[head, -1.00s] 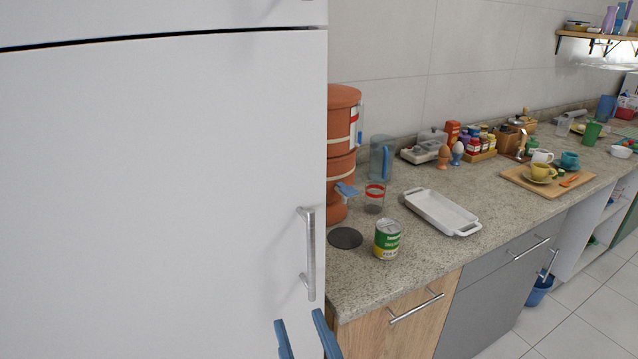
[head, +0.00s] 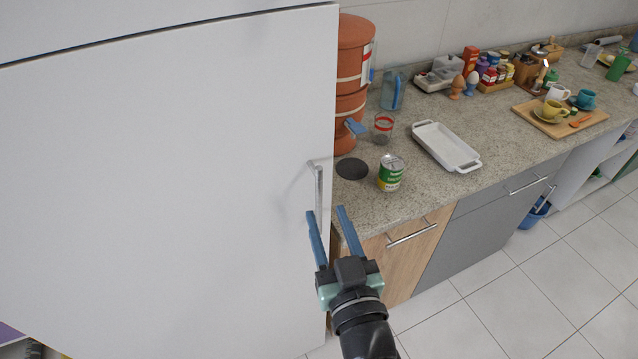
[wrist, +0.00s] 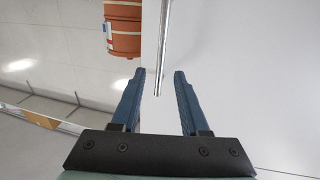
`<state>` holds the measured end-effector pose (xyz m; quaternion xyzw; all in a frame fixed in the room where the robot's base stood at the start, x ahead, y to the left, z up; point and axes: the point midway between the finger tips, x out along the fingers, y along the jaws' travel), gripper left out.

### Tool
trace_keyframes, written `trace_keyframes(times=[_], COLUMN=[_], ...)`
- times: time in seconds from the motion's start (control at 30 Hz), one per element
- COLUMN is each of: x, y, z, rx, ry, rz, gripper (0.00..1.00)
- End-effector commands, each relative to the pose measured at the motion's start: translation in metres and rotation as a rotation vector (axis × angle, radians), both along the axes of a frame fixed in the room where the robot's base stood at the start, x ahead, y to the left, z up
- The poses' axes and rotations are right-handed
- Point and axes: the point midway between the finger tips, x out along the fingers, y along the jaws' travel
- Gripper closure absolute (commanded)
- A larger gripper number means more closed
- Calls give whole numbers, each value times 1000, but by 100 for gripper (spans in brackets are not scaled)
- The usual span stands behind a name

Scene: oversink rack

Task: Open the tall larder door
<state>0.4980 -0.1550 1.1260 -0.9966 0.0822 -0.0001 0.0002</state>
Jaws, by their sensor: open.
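The tall white larder door (head: 160,180) fills the left of the head view. Its vertical metal bar handle (head: 319,188) is near its right edge. My gripper (head: 325,210) is open at the lower part of the handle, with one blue finger on each side. In the wrist view, the handle (wrist: 163,45) runs between the open fingertips (wrist: 159,73), and its end shows between the fingers. A gap shows on both sides of the bar there. The lower handle mount is partly hidden by the fingers in the head view.
Right of the door is a stone counter (head: 428,185) with a terracotta water filter (head: 352,85), a can (head: 391,173) and a white dish (head: 445,147). Drawers with bar handles (head: 412,233) sit below.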

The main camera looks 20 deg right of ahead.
Motion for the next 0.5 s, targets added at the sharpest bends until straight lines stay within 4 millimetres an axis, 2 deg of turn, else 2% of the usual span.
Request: trace_keyframes(times=[0.03,0.2,0.5], x=[11,38,61], y=[-2,-6,-9], z=[5,3,1], rx=[0,1,0], ry=[-2,-1,0], rz=[1,2,2], gripper=[55,55,55])
